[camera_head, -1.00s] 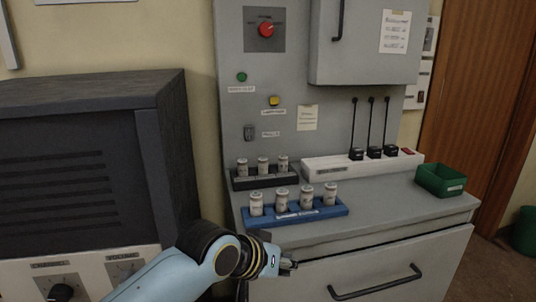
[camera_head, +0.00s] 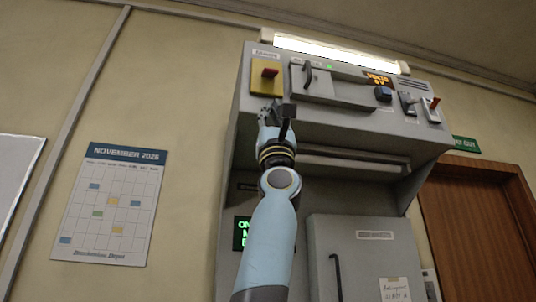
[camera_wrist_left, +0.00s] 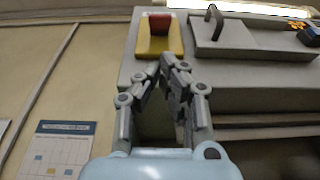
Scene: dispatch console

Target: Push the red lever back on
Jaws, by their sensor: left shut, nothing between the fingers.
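The red lever (camera_head: 269,72) sits on a yellow plate (camera_head: 266,90) at the upper left of the overhead grey panel. In the left wrist view the red lever (camera_wrist_left: 160,22) is at the top, at the upper end of the yellow plate (camera_wrist_left: 158,46). My left gripper (camera_head: 282,107) is raised just below the plate, shut and empty. In the left wrist view its fingertips (camera_wrist_left: 168,62) point up at the plate's lower edge, and a gap to the lever shows. Whether they touch the plate, I cannot tell. My right gripper is not in view.
Right of the plate are a grey cover with a black handle (camera_head: 307,75), an orange display (camera_head: 378,78), a dark blue knob (camera_head: 383,94) and a smaller red-tipped switch (camera_head: 435,103). A lit lamp (camera_head: 335,52) is above. A calendar (camera_head: 110,205) hangs left.

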